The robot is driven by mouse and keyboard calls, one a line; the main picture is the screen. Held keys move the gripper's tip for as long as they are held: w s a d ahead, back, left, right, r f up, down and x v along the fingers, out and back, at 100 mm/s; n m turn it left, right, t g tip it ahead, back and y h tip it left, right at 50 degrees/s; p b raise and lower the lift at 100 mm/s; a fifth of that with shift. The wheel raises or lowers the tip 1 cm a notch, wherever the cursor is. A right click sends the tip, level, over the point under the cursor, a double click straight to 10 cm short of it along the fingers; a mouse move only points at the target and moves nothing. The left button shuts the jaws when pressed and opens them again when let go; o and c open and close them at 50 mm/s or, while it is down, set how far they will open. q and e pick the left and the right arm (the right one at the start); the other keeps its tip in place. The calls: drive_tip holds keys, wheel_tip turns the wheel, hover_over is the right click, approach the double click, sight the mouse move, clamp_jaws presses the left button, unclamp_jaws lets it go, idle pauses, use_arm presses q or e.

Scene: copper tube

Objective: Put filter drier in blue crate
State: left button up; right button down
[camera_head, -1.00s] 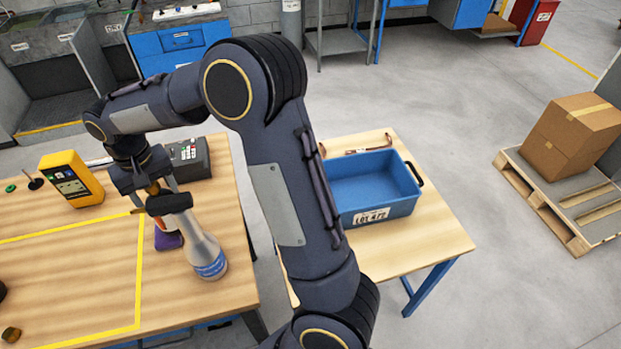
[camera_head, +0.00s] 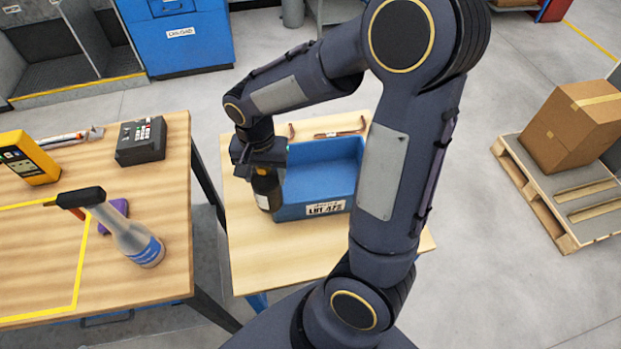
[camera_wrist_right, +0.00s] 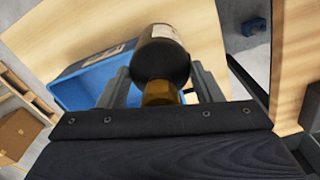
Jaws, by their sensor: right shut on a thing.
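The filter drier (camera_head: 266,188) is a dark cylinder with a pale label and a brass-coloured end. My right gripper (camera_head: 262,158) is shut on it and holds it upright at the left side of the blue crate (camera_head: 326,210). In the right wrist view, the filter drier (camera_wrist_right: 162,58) sits between the fingers of the gripper (camera_wrist_right: 163,95), with its brass end toward the palm. The blue crate (camera_wrist_right: 95,68) lies beside it there. I cannot tell whether the drier touches the crate wall or the table. My left gripper is not in view.
The crate stands on a small wooden table (camera_head: 290,255), with a copper tube (camera_head: 340,132) behind it. My right arm covers the crate's right part.

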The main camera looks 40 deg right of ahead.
drive_tip(key=w+d+f+b, duration=0.5)
drive_tip(key=d+f+b, duration=0.4)
drive_tip(key=d+f, duration=0.3)
drive_tip(key=shift+d+f, duration=0.15)
drive_tip(key=shift+f, duration=0.35)
drive_tip(key=shift+c, duration=2.1)
unclamp_jaws()
drive_tip(key=shift+r, duration=0.15)
